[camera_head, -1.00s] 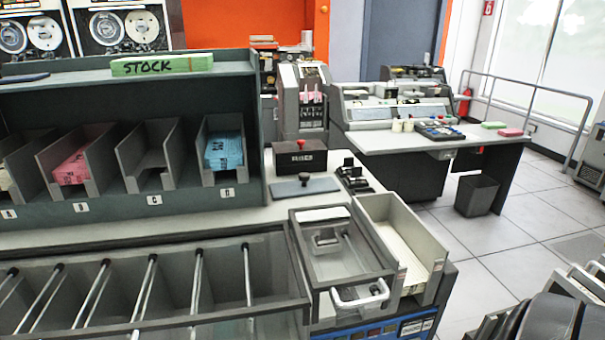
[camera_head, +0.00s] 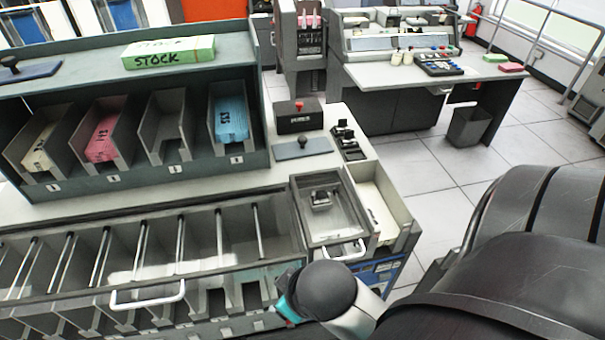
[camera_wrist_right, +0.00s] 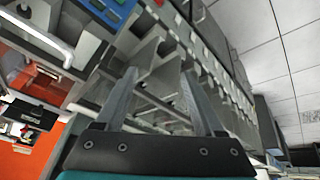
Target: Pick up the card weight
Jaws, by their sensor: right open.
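A similar knobbed plate (camera_head: 30,72) lies on the shelf top at far left. A small metal block (camera_head: 321,199) sits inside the clear-lidded tray; I cannot tell if it is also a weight. My right gripper (camera_wrist_right: 159,74) is open and empty in the wrist view, pointing toward grey bins. In the head view its wrist is low, in front of the tray and well short of the plates; its fingers are hidden. My left gripper is not in view.
The black box with a red knob (camera_head: 299,117) stands behind the nearer plate, and a small black device (camera_head: 347,140) to its right. The lidded tray (camera_head: 335,237) and an open card tray (camera_head: 408,217) are in front. Card bins (camera_head: 168,145) rise at left.

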